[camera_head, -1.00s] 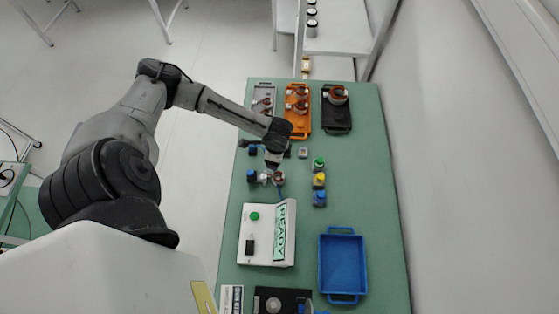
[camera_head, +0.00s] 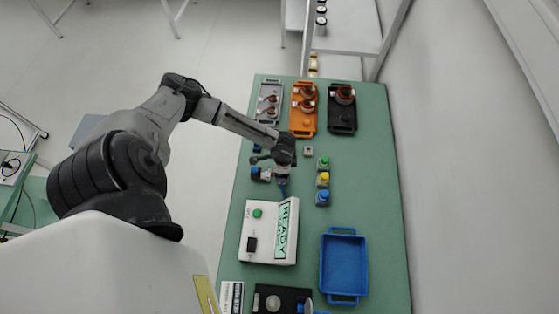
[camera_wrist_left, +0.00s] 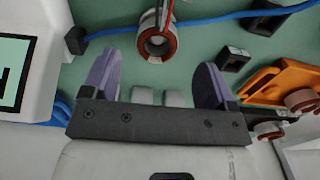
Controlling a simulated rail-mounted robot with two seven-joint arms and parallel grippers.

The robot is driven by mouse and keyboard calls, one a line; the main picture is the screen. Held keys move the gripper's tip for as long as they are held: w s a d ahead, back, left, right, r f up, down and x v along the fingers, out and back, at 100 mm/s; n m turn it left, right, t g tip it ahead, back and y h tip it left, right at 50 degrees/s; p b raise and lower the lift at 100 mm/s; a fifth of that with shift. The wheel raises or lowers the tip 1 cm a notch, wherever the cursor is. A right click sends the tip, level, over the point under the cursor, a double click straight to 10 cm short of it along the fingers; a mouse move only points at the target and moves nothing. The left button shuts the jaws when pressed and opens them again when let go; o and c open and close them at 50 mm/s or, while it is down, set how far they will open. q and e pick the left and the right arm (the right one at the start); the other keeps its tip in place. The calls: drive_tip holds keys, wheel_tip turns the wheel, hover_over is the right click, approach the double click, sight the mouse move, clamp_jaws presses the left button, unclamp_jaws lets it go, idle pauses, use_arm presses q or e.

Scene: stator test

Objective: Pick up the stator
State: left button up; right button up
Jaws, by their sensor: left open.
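In the left wrist view a stator (camera_wrist_left: 157,45), a ring with a copper-coloured winding and red and dark wires on top, lies on the green table. It is ahead of my left gripper (camera_wrist_left: 160,73), between the lines of its two purple fingers and beyond their tips. The gripper is open and nothing is between the fingers. In the head view my left gripper (camera_head: 283,183) is above the table behind the tester, and it mostly hides this stator. My right gripper is not in view.
A white tester (camera_head: 256,228) reading READY stands nearby. Blue cable (camera_wrist_left: 215,17) runs past the stator. Orange (camera_head: 304,128), grey (camera_head: 269,88) and black (camera_head: 341,124) trays holding stators are at the far end. Green, yellow and blue items (camera_head: 323,180) stand right. A blue tray (camera_head: 344,232) is empty.

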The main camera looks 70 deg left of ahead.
use_arm(q)
drive_tip(key=shift+s+f, duration=0.15)
drive_tip(key=shift+f, duration=1.1)
drive_tip(key=shift+s+f, duration=0.15)
drive_tip(key=shift+f, duration=1.1)
drive_tip(key=shift+c, duration=0.2)
drive_tip(key=c, duration=1)
